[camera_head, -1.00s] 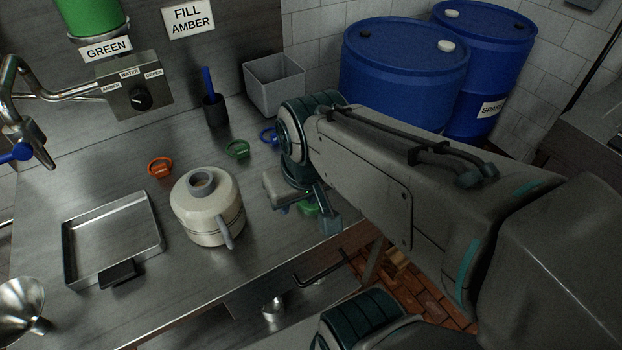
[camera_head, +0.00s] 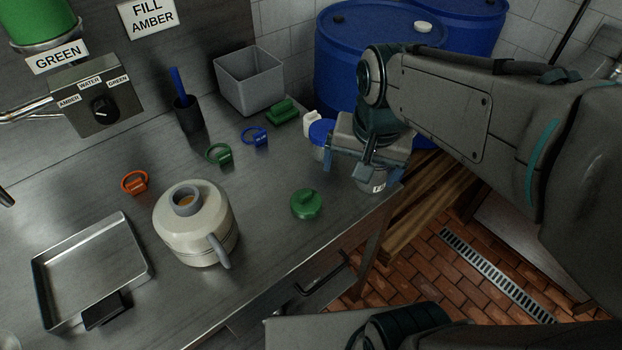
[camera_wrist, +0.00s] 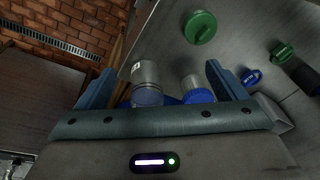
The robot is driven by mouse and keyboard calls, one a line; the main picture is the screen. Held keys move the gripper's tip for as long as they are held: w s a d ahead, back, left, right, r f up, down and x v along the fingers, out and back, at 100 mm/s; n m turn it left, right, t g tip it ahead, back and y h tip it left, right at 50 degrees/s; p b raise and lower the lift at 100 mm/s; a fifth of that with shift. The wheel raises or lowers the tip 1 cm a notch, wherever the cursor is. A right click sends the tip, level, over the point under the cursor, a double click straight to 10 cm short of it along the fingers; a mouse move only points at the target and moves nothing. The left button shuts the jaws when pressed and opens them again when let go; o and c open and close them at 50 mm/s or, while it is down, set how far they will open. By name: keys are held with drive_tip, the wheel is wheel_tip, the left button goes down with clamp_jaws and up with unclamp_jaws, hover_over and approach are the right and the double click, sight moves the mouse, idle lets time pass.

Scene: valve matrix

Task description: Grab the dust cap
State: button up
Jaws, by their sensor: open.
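A round green cap with a raised grip (camera_head: 306,205), which looks like the dust cap, lies on the steel counter near its front edge, right of the cream jug. It also shows in the wrist view at the top (camera_wrist: 200,27), beyond the fingers. My gripper (camera_head: 362,172) is over the counter's right end, right of the green cap and apart from it. In the wrist view its two blue-grey fingers (camera_wrist: 162,85) are spread, with nothing held. Two jars, one (camera_wrist: 147,80) and another (camera_wrist: 194,90), stand in the view between the fingers.
The cream jug (camera_head: 194,228) stands left of the cap. Orange (camera_head: 134,183), green (camera_head: 218,154) and blue (camera_head: 254,137) tagged rings lie behind. A blue-lidded jar (camera_head: 321,133) is beside my gripper. Counter around the cap is clear.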

drive_tip(key=w+a+f+m+g+b, duration=0.2)
drive_tip(key=w+a+f+m+b, duration=0.15)
drive_tip(key=w+a+m, duration=0.5)
drive_tip(key=p, duration=0.1)
hover_over(308, 193)
drive_tip(key=shift+n, duration=0.25)
drive_tip(key=f, duration=0.8)
drive_tip(key=shift+w+a+f, duration=0.2)
drive_tip(key=shift+a+f, duration=0.1)
drive_tip(key=shift+f, duration=0.1)
drive_tip(key=f, duration=0.5)
drive_tip(key=shift+s+d+f+p, duration=0.25)
drive_tip(key=shift+f+p, duration=0.05)
drive_tip(key=shift+p, duration=0.05)
drive_tip(key=c, duration=0.7)
